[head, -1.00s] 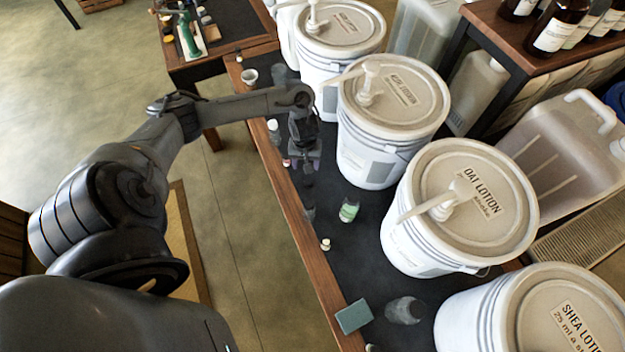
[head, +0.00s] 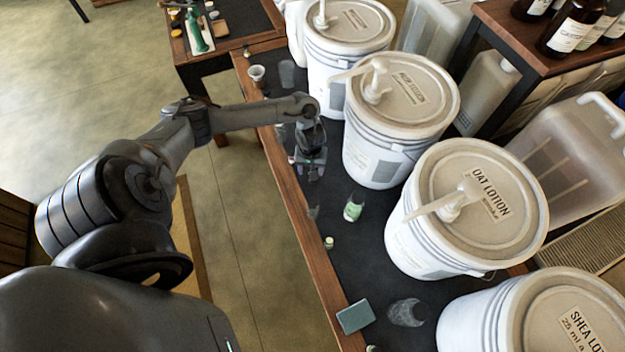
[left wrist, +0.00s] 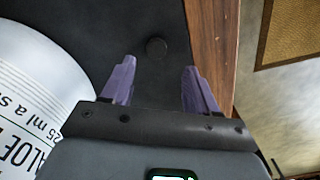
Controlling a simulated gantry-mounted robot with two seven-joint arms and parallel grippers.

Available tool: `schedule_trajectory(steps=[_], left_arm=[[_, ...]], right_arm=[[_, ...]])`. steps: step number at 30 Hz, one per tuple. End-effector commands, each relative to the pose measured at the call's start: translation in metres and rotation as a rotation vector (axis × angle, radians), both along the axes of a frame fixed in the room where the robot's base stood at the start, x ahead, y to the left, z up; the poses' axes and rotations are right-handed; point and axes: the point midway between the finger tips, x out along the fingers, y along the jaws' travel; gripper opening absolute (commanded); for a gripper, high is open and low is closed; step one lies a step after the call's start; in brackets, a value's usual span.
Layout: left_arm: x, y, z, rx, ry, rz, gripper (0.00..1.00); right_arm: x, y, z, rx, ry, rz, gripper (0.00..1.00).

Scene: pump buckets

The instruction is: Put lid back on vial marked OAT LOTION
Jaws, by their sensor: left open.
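My left gripper (head: 311,172) hangs over the dark table strip, between the wooden edge and the aloe lotion bucket. In the left wrist view its two purple fingers (left wrist: 157,85) are apart, with nothing between them. A small vial with pale green contents (head: 353,210) stands near the OAT LOTION bucket (head: 470,200); I cannot read any marking on it. A small cream lid (head: 329,243) lies near the wooden edge, apart from that vial. A dark round thing (left wrist: 156,46) lies just past the fingertips in the left wrist view; I cannot tell what it is. My right gripper is not in view.
The SHEA LOTION bucket (head: 540,315) and the aloe bucket (head: 400,105) line the table's right side. A clear vessel (head: 406,312) and a teal block (head: 355,316) sit at the near end. A small cup (head: 257,75) stands at the far end.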

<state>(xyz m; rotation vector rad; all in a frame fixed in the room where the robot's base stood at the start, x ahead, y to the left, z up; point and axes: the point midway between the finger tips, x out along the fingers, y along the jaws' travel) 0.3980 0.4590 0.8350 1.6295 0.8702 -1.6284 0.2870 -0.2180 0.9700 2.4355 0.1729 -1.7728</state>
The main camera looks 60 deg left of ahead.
Motion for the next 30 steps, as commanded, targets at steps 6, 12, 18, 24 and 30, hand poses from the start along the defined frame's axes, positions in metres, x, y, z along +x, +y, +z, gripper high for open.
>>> schedule_trajectory(steps=[6,12,18,24,30], left_arm=[[0.000,-0.001,-0.005,0.000,0.001,0.000,0.59],[0.003,-0.005,-0.030,-0.001,0.002,0.000,0.59],[0.004,-0.005,-0.049,-0.001,0.002,0.000,0.59],[0.004,-0.004,-0.052,0.000,0.000,-0.001,0.59],[0.004,-0.004,-0.052,0.000,0.000,-0.001,0.59]], right_arm=[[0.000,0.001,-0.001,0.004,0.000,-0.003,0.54],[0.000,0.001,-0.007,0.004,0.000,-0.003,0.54],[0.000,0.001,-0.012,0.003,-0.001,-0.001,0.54],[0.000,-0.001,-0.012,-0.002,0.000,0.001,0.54],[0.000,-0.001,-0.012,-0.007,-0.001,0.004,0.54]])
